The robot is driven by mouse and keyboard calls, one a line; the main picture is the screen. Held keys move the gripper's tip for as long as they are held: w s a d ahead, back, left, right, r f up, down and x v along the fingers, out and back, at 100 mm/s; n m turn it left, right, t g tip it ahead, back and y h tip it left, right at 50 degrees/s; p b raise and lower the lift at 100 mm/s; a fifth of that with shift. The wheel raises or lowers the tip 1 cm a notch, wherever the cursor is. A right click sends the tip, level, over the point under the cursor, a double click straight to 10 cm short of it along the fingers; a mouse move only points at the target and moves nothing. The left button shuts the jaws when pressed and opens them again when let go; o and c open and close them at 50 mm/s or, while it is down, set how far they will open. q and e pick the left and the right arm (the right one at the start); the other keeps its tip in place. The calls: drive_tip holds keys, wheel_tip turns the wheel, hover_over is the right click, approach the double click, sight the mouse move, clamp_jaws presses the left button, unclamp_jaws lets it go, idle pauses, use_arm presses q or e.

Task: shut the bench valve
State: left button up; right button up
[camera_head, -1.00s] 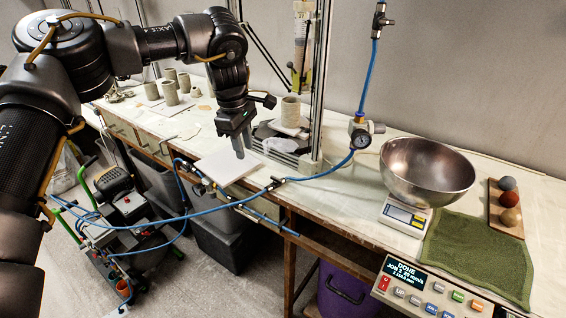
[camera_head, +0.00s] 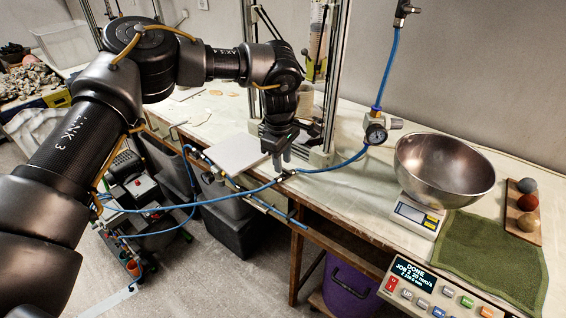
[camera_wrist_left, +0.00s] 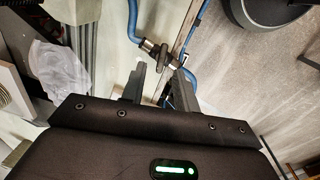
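The bench valve (camera_head: 286,175) is a small dark fitting in the blue hose at the bench's front edge. In the left wrist view, the valve (camera_wrist_left: 156,50) shows a dark body with metal ends, just beyond my fingertips. Its handle's setting is hard to tell. My left gripper (camera_head: 278,162) points down right beside the valve in the head view. In the wrist view, my left gripper (camera_wrist_left: 163,70) has its two fingers apart with nothing held between them. I cannot tell whether a finger touches the valve. My right gripper is out of view.
The blue hose (camera_head: 230,196) runs along the bench front and up to a regulator with a gauge (camera_head: 376,133). A white board (camera_head: 238,153) lies left of the gripper. A steel bowl (camera_head: 444,170) on a scale and a green cloth (camera_head: 485,258) are at right.

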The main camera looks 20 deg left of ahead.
use_arm(q)
drive_tip(key=shift+f, duration=0.75)
drive_tip(key=shift+d+f, duration=0.1)
drive_tip(key=shift+f, duration=0.1)
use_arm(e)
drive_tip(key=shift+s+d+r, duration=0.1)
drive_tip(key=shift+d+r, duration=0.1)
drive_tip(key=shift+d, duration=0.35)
use_arm(q)
clamp_jaws()
drive_tip(key=shift+w+r+m+g+p, duration=0.1)
drive_tip(key=shift+r+m+g+p, duration=0.05)
drive_tip(key=shift+m+p, duration=0.5)
drive_tip(key=shift+w+r+m+g+p, duration=0.1)
drive_tip(key=shift+m+g+p, duration=0.05)
drive_tip(key=shift+m+p, duration=0.45)
drive_tip(key=shift+w+d+f+m+p, duration=0.15)
drive_tip(key=shift+m+p, duration=0.35)
drive_tip(key=shift+m, duration=0.25)
drive_tip(key=shift+f, duration=0.15)
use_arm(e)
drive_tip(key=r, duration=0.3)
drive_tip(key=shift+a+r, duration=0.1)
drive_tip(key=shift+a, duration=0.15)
